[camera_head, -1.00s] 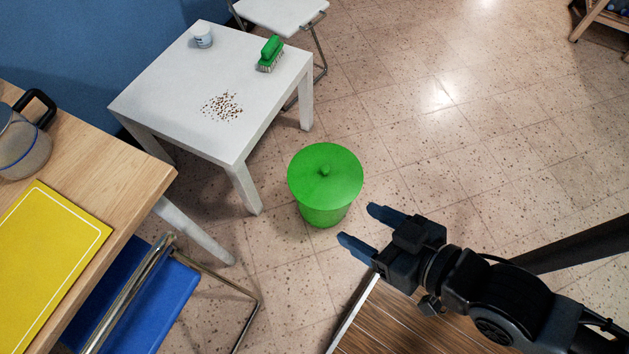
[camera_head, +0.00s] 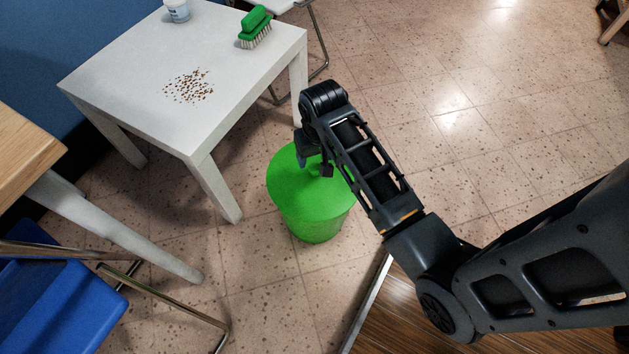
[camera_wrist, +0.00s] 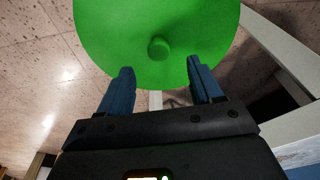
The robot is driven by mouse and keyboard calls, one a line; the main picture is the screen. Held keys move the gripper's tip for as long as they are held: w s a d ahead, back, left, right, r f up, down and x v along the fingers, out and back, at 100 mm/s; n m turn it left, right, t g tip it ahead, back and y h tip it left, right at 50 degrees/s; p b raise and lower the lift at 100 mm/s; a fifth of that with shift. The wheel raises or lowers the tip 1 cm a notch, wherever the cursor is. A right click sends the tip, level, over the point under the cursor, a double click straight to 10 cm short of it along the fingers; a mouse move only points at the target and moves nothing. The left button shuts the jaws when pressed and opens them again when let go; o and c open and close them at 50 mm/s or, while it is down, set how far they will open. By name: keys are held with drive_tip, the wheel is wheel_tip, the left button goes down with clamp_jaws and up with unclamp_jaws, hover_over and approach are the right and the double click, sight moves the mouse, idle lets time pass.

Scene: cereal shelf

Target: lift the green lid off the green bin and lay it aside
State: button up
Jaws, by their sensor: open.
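The green lid (camera_head: 289,192) lies on top of the green bin (camera_head: 318,229), which stands upright on the floor. In the head view my arm hides the lid's upper right part. In the wrist view the lid (camera_wrist: 118,42) fills the top, with its round knob (camera_wrist: 158,48) near the middle. My gripper (camera_wrist: 163,78) is open and empty, its two blue fingers pointing toward the lid. The knob sits between the lines of the fingers, a little beyond their tips.
A white table (camera_head: 130,68) with scattered crumbs (camera_head: 189,87), a green brush (camera_head: 255,27) and a white tub (camera_head: 177,10) stands left of the bin. A blue chair (camera_head: 60,305) and a wooden table (camera_head: 20,150) are at the left.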

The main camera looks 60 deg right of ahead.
sight(315, 167)
drive_tip(key=f, duration=0.1)
drive_tip(key=f+b, duration=0.1)
drive_tip(key=shift+w+d+f, duration=0.1)
drive_tip(key=shift+d+f, duration=0.2)
drive_tip(key=shift+d, duration=0.05)
drive_tip(key=shift+w+d+f+b, duration=0.1)
drive_tip(key=shift+w+f+b, duration=0.1)
drive_tip(key=shift+f+b, duration=0.9)
drive_tip(key=shift+w+d+f+b, duration=0.15)
drive_tip(key=shift+f+b, duration=0.4)
drive_tip(key=shift+f, duration=0.95)
drive_tip(key=shift+r, duration=0.1)
drive_tip(key=shift+c, duration=0.2)
clamp_jaws()
